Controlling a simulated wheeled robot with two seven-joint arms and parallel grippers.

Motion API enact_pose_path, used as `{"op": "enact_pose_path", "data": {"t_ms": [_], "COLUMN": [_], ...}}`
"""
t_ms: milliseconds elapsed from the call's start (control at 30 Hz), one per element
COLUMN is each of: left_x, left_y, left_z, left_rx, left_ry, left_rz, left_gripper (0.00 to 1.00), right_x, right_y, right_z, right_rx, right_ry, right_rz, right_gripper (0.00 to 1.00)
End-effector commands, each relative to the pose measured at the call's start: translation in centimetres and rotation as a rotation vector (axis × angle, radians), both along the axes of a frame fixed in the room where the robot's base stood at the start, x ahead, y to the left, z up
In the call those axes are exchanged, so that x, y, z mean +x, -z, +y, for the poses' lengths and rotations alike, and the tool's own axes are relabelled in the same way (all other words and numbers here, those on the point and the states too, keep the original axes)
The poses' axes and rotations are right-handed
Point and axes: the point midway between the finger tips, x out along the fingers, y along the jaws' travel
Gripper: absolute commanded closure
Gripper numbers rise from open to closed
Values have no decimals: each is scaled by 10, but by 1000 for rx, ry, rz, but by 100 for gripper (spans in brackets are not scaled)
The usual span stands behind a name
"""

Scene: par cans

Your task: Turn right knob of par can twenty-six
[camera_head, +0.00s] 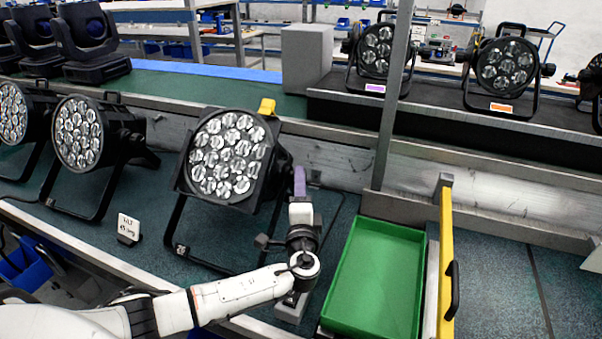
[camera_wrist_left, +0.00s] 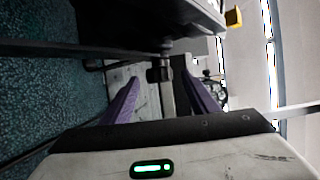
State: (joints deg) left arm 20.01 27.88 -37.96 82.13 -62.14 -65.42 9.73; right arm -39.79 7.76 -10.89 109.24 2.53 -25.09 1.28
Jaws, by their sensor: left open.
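A black par can (camera_head: 227,158) with a yellow piece (camera_head: 267,106) on top stands tilted on its bracket in the middle of the head view. I cannot read a number on it. My left gripper (camera_head: 299,182) is upright at its right side, with purple fingers. In the left wrist view the open fingers (camera_wrist_left: 162,80) are on either side of a small dark knob (camera_wrist_left: 159,73) on the bracket, below the par can's dark body (camera_wrist_left: 150,22). I cannot tell whether they touch it. My right gripper is not in view.
A green tray (camera_head: 378,280) lies right of my left arm, beside a yellow rail (camera_head: 446,260) and a metal post (camera_head: 392,100). More par cans (camera_head: 80,135) stand left. A small "TILT" sign (camera_head: 129,227) stands in front. A grey box (camera_head: 307,58) is behind.

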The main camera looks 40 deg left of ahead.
Motion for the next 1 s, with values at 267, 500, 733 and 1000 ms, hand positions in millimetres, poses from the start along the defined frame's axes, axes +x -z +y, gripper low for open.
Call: {"op": "enact_pose_path", "data": {"t_ms": [267, 500, 733, 1000], "left_x": [34, 41, 41, 41], "left_y": [-3, -2, -2, -2], "left_z": [25, 30, 30, 30], "left_rx": [1, -1, -1, -1], "left_ry": [-1, 0, 0, 0], "left_rz": [0, 0, 0, 1], "left_gripper": [46, 46, 53, 87], "right_x": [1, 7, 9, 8], "right_y": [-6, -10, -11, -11], "right_z": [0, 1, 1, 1], "right_rx": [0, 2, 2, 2], "right_ry": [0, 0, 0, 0], "right_rz": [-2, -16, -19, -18], "right_gripper": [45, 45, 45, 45]}}
